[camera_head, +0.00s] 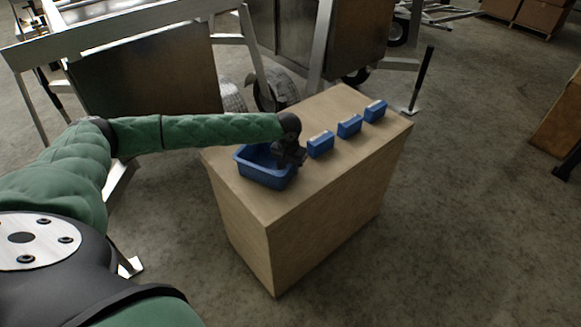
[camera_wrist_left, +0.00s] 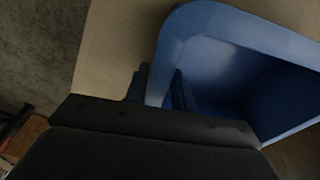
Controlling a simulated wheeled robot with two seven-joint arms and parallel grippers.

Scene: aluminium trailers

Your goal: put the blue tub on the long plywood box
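The blue tub (camera_head: 262,177) is an open rectangular bin at the near left end of the long plywood box (camera_head: 330,180). It sits on or just above the box top; I cannot tell whether it touches. My left gripper (camera_head: 290,158) is at the tub's right side, pointing down. In the left wrist view, the fingers of the left gripper (camera_wrist_left: 160,88) stand close together on both sides of the wall of the tub (camera_wrist_left: 235,50), one inside and one outside. They look closed on that wall. The tub's interior looks empty where visible. My right gripper is not in view.
Several small blue boxes, the nearest (camera_head: 320,144), stand in a row along the plywood top, right of the tub. Aluminium trailers (camera_head: 150,75) with wheels stand behind and left. A black post (camera_head: 422,80) rises behind the box. The near right part of the top is clear.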

